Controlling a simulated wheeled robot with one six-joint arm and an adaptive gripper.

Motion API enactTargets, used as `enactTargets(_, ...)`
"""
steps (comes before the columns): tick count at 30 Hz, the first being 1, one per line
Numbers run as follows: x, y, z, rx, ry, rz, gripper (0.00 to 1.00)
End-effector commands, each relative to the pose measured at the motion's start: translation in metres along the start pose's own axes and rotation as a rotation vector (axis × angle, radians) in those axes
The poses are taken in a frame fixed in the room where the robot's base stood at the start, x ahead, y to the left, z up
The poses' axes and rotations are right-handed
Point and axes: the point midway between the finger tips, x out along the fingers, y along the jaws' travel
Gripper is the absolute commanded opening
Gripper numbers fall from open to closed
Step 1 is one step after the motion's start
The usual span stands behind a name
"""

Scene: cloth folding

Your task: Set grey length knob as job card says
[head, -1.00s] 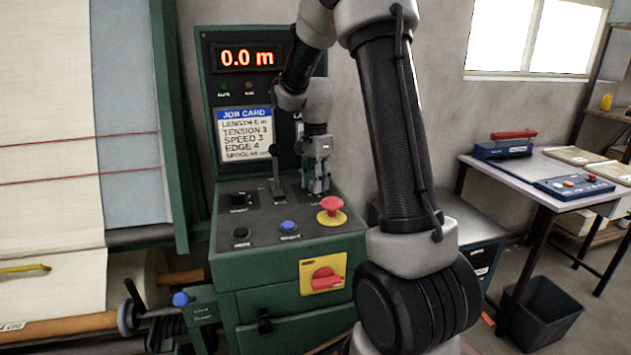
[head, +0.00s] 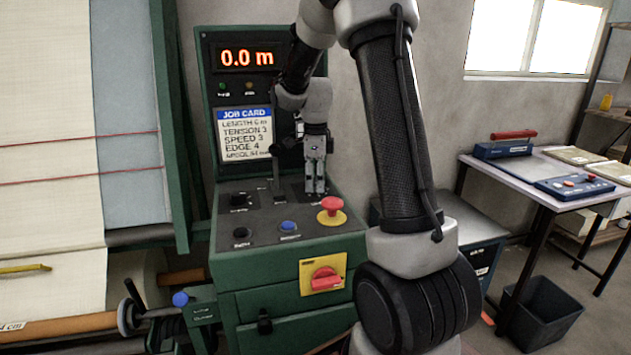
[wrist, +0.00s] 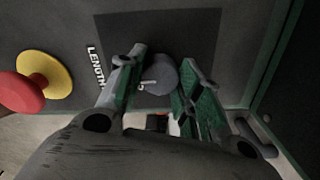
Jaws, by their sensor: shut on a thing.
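The grey length knob (wrist: 158,76) sits on a dark plate beside the word LENGTH in the wrist view. A short pale mark shows on its face. My gripper (wrist: 157,88) is shut on the knob, one green-padded finger on each side. In the head view my gripper (head: 315,190) points down at the back right of the control panel and hides the knob. The job card (head: 243,134) is on the upright panel; its length line looks like 6 m, but the digit is blurred. The red display (head: 247,57) reads 0.0 m.
A red mushroom button (head: 331,205) on a yellow base stands close to my gripper. A lever (head: 276,180), a blue button (head: 288,226) and black knobs (head: 241,233) share the panel. A red switch (head: 326,279) is on the front.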

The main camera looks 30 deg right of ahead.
Motion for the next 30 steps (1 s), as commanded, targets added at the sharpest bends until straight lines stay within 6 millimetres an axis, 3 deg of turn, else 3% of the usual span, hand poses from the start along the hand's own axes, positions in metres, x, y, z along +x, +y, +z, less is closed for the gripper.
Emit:
enactTargets(19, -0.0010, -0.0011, 0.0005, 0.051, -0.002, -0.004, 0.11)
enactTargets(20, -0.0010, -0.0011, 0.0005, 0.051, -0.002, -0.004, 0.39)
enactTargets(23, -0.0008, -0.0009, 0.0004, 0.051, -0.001, -0.003, 0.57)
enactTargets(30, -0.0004, -0.0004, 0.0002, 0.051, -0.001, -0.001, 0.58)
